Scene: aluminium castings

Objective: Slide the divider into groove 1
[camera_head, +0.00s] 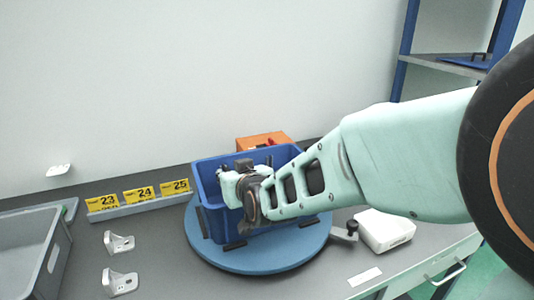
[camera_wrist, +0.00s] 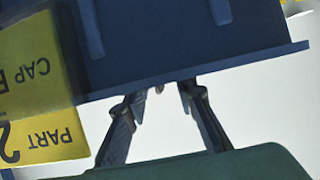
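A blue crate (camera_head: 285,153) stands on a round blue turntable (camera_head: 262,262). My gripper (camera_head: 228,187) is over the crate, and my wrist and arm cover much of its inside. In the wrist view its two dark fingers (camera_wrist: 160,92) stand apart, with a pale surface between them. Their tips meet the edge of a large blue surface (camera_wrist: 170,45) with a straight lip, and whatever lies at or behind the tips is hidden. I cannot make out the divider or groove 1 for certain in either view.
Yellow labels (camera_head: 140,195) 23, 24 and 25 stand on a rail left of the crate. An orange box (camera_head: 262,140) is behind it. Two metal brackets (camera_head: 120,263) and a grey bin (camera_head: 30,250) lie left. A white block (camera_head: 385,230) sits right.

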